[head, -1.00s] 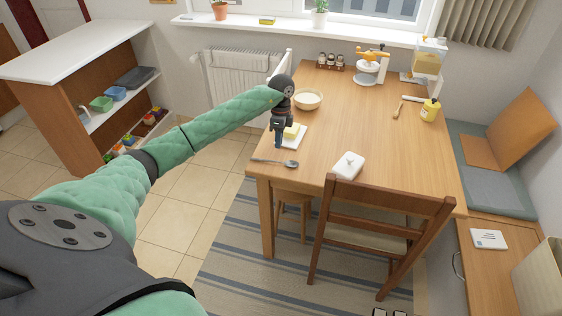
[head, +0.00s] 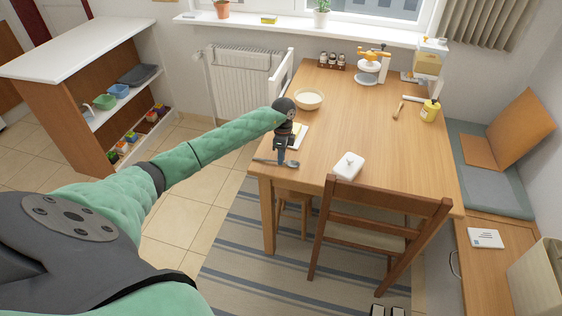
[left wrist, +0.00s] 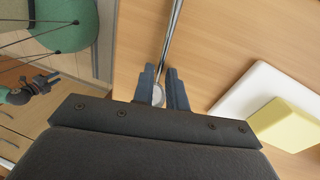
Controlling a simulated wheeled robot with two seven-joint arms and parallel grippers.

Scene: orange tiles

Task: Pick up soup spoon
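The metal soup spoon (head: 292,163) lies on the wooden table (head: 340,115) near its left front corner. My left gripper (head: 281,161) points down over the spoon, and hides part of it in the head view. In the left wrist view the left gripper (left wrist: 161,82) is open, with one finger on each side of the spoon (left wrist: 172,38). The spoon's shiny length runs away from between the fingers. A rounded pale part of it shows low in the gap. My right gripper (left wrist: 45,80) seems to show small at the left of the left wrist view; its fingers are unclear.
Behind the gripper, yellow butter (left wrist: 287,123) lies on a white board (left wrist: 245,98). A bowl (head: 309,99) stands farther back. A white lidded dish (head: 349,166) is to the right. A wooden chair (head: 380,215) stands at the table's front. The middle of the table is clear.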

